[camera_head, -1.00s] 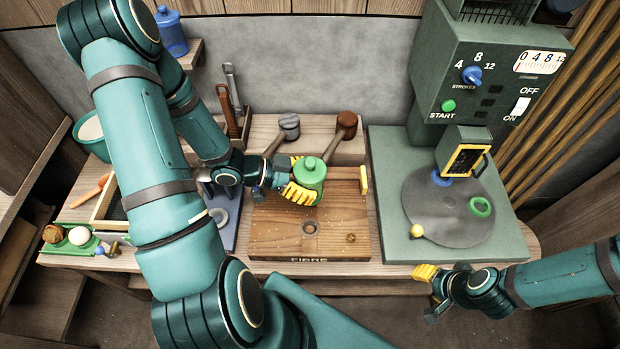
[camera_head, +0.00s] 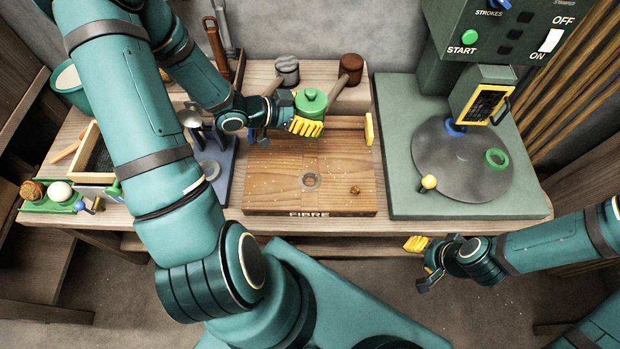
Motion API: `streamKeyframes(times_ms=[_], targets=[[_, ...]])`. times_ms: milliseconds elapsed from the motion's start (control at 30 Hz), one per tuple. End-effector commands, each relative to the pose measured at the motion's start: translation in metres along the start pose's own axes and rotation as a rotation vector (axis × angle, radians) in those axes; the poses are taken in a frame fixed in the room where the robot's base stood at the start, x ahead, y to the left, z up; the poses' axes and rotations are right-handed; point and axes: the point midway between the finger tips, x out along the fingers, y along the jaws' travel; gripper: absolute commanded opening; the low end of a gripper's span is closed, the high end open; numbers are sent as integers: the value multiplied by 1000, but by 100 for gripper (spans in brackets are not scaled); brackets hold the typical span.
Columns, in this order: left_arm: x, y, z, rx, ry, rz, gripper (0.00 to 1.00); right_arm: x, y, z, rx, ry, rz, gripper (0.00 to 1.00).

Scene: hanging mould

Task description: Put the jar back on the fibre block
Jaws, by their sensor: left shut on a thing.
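The green jar (camera_head: 311,104), with a knobbed lid, is upright in my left gripper (camera_head: 304,125). The gripper's yellow-padded fingers are shut on the jar's side and partly hide its lower part. The wooden fibre block (camera_head: 280,190), with FIBRE on its front edge, lies below, with a round hole near its middle. The jar shows over the block's back edge; I cannot tell its exact height above it. My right gripper (camera_head: 423,263) is empty in front of the bench at the right, its fingers apart.
A green press with a round grey plate (camera_head: 462,170) stands right of the block. Two mallets (camera_head: 350,68) lie behind the jar. A blue stand (camera_head: 215,165) is close at the left. A yellow upright tab (camera_head: 368,128) stands at the block's back right.

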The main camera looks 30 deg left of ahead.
Motion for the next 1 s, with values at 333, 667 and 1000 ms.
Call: streamKeyframes(times_ms=[333,667,1000], targets=[[14,-17,18,-29,10,-59,25,29,10,6,-4,-10,2,47],[33,-17,65,-29,10,-61,25,44,16,5,-5,-2,3,47],[45,-17,96,-31,10,-60,25,53,19,4,-6,3,3,47]])
